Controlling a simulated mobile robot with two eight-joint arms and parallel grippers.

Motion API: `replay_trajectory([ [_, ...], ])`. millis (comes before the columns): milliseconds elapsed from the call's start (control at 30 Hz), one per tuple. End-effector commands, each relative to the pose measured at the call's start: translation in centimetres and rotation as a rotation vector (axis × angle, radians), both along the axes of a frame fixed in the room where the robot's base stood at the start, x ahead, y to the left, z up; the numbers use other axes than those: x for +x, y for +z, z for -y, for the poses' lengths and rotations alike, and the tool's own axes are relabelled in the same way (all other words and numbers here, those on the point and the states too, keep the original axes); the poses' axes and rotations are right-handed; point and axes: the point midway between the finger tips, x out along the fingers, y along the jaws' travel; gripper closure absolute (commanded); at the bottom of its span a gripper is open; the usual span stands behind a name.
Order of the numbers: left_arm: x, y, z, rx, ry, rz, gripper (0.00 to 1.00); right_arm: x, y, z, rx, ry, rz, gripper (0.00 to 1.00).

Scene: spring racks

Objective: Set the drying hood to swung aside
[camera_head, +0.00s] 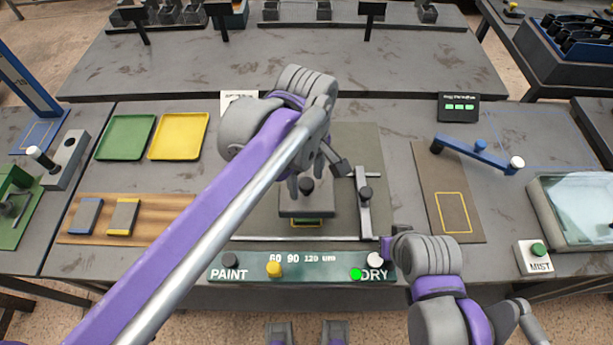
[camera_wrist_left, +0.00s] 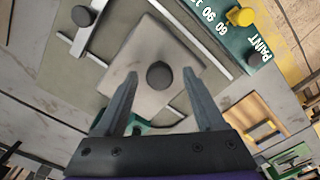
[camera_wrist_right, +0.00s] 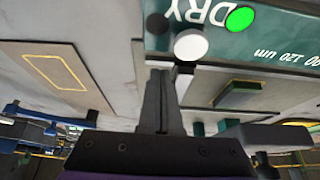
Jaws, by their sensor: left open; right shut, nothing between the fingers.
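No part in view is labelled as the drying hood. A grey square plate with a dark knob (camera_head: 307,187) lies at the middle of the station, and may be the hood; I cannot be sure. My left gripper (camera_head: 316,180) is open above this plate. In the left wrist view its fingers (camera_wrist_left: 160,73) are spread, with the knob (camera_wrist_left: 159,75) seen between them; I cannot tell the height gap. My right gripper (camera_head: 388,250) is shut and empty at the white button (camera_head: 375,260) beside the word DRY. The button (camera_wrist_right: 190,45) shows close to its fingertips (camera_wrist_right: 159,75).
A green light (camera_head: 356,274) glows on the front panel (camera_head: 318,271). A dark-knobbed slide (camera_head: 364,205) stands right of the plate. Further right are a blue arm (camera_head: 475,152) with a white knob, a yellow-outlined brown board (camera_head: 431,180) and a MIST button (camera_head: 538,250). Trays (camera_head: 178,136) lie left.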

Motion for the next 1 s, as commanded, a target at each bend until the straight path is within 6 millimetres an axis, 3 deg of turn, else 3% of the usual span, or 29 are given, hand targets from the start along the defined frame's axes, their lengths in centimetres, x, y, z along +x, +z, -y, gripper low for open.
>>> replay_trajectory([
  [100,0.01,0.03,0.00,0.000,0.000,0.000,0.31,0.00,0.01,0.00,0.000,0.000,0.000,1.00],
  [500,-0.01,0.05,-0.01,0.000,0.000,0.000,1.00,0.01,0.00,0.00,0.000,0.000,0.000,1.00],
  [1000,-0.01,0.07,-0.01,0.001,0.000,-0.001,1.00,0.00,0.01,0.00,0.000,0.000,0.000,1.00],
])
